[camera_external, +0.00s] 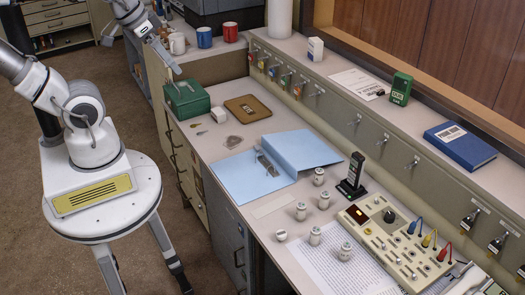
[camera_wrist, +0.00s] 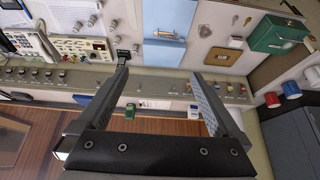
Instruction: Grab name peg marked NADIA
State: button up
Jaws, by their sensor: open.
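Several small white cylindrical pegs (camera_external: 301,211) stand on the desk between the blue folder and the control panel; one lower piece (camera_external: 281,235) sits at their left. Any names on them are too small to read, so I cannot tell which is NADIA. In the wrist view the pegs (camera_wrist: 92,20) show small at the upper left, beyond my left finger. My gripper (camera_wrist: 160,78) is open, with nothing between its fingers. In the external view my gripper (camera_external: 172,66) hangs at the top left, above the green box and well away from the pegs.
A black upright device (camera_external: 353,176) and a control panel (camera_external: 392,240) stand beside the pegs. Mugs (camera_external: 204,37) stand at the back.

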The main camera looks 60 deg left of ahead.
jog(key=c, duration=0.4)
